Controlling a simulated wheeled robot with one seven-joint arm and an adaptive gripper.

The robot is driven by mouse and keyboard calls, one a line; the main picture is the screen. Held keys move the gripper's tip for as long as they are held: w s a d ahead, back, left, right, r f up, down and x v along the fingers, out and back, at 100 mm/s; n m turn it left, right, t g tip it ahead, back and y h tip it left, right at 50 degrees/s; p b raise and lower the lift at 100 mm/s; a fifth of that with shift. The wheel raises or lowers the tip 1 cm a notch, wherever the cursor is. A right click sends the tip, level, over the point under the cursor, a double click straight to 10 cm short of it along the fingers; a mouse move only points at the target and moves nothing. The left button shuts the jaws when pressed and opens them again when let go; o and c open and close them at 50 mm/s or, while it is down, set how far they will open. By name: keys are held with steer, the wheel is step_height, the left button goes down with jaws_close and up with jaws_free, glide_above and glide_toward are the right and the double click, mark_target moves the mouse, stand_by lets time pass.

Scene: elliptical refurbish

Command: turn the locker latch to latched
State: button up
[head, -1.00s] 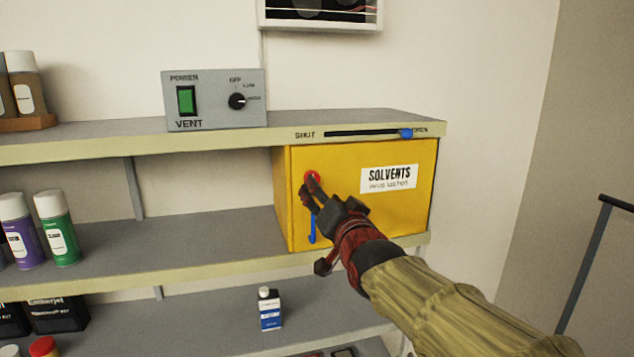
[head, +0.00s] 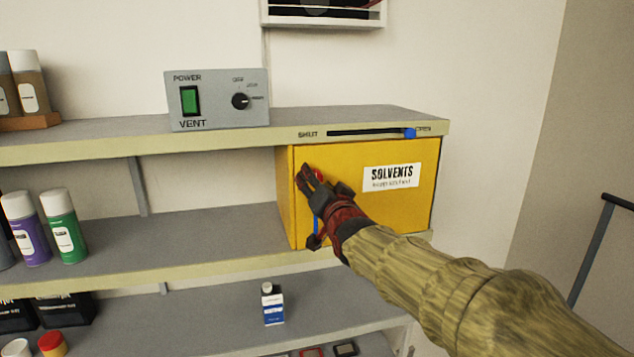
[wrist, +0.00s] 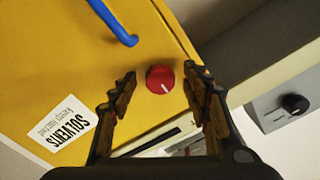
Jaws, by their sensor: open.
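The yellow solvents locker (head: 385,215) sits on the shelf, its door closed in the head view. Its red round latch knob (head: 320,175) is on the upper left of the door, partly covered by my gripper (head: 306,174). In the wrist view the knob (wrist: 160,79) shows whole, with a white mark pointing to its lower right. My gripper (wrist: 160,72) is open there, its fingertips on either side of the knob with visible gaps. I cannot tell how far the tips are from the door. A blue handle (wrist: 112,22) is on the same door.
Above the locker, the shelf edge carries a slider with a blue knob (head: 410,133) at the OPEN end. A grey vent box (head: 218,99) stands on top. Spray cans (head: 63,227) and a small white-and-blue bottle (head: 272,304) stand on the shelves to the left and below.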

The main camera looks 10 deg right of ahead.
steer(key=shift+c, duration=0.8)
steer(key=c, duration=1)
steer(key=shift+f+n+b, duration=0.1)
steer(key=shift+n+b, duration=0.2)
steer(key=shift+b, duration=0.25)
steer(key=n+b, duration=0.1)
steer(key=b, duration=0.2)
steer(key=shift+f+n, duration=0.15)
steer(key=shift+n, duration=0.25)
steer(key=n+b, duration=0.5)
steer(key=b, duration=0.1)
steer(key=shift+b, duration=0.3)
steer(key=n+b, duration=0.2)
steer(key=n, duration=0.3)
steer(key=shift+d+b, duration=0.1)
steer(key=shift+b, duration=0.25)
steer(key=n, duration=0.5)
steer(key=shift+r, duration=0.3)
steer(key=shift+n, duration=0.4)
